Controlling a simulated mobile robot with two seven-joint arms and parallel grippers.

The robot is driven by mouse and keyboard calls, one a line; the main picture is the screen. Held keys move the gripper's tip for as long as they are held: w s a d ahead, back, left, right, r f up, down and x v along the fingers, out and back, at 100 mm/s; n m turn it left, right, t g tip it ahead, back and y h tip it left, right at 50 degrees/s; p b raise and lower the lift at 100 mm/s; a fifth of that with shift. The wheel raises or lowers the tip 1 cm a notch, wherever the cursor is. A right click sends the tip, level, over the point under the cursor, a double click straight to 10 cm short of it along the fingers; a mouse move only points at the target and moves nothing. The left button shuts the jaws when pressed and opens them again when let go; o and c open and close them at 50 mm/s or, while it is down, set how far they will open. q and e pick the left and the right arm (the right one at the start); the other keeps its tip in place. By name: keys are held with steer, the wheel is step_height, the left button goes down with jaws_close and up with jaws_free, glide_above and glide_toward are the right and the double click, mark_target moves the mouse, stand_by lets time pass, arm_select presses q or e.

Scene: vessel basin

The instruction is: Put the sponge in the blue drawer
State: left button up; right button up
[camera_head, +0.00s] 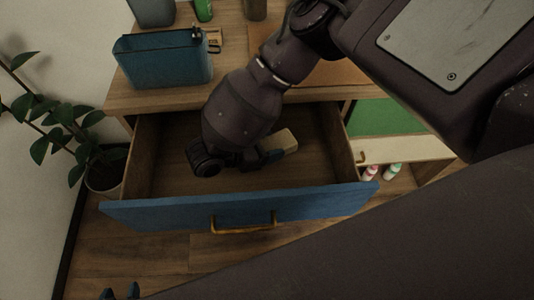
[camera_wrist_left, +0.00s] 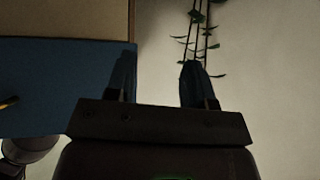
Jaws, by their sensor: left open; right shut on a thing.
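The blue drawer (camera_head: 165,212) is pulled open below the counter, its brass handle at the front; its blue front also shows in the left wrist view (camera_wrist_left: 60,85). The sponge (camera_head: 280,143), a pale cream block, is inside the drawer's outline, over the wooden floor. My right gripper (camera_head: 268,156) reaches down into the drawer and is shut on the sponge. I cannot tell whether the sponge touches the drawer floor. My left gripper (camera_head: 120,292) shows only its fingertips at the bottom left; in the left wrist view (camera_wrist_left: 159,78) its fingers are apart and empty.
A blue bin (camera_head: 163,63) stands on the wooden counter (camera_head: 118,96), with other containers behind it. A potted plant (camera_head: 103,178) stands left of the drawer. Small bottles (camera_head: 393,170) stand on a low shelf at the right. The floor before the drawer is clear.

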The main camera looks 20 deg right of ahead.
step_height(320, 180, down, 6)
steer(key=shift+r+b, duration=0.25)
steer(key=shift+b, duration=0.7)
steer(key=shift+f, duration=0.25)
arm_select(q)
steer(key=shift+s+a+f, duration=0.1)
steer(key=shift+s+f, duration=0.1)
steer(key=shift+f, duration=0.25)
steer(key=shift+s+a+f, duration=0.1)
steer(key=shift+s+f, duration=0.05)
steer(key=shift+f, duration=0.3)
arm_select(e)
steer(key=shift+r, duration=0.2)
steer(key=shift+f, duration=0.1)
arm_select(q)
steer(key=shift+d+f, duration=0.15)
arm_select(e)
steer(key=o, duration=0.9)
steer(key=v, duration=0.6)
steer(key=shift+p, duration=0.4)
arm_select(q)
steer(key=shift+r, duration=0.4)
arm_select(e)
steer(key=shift+v, duration=0.8)
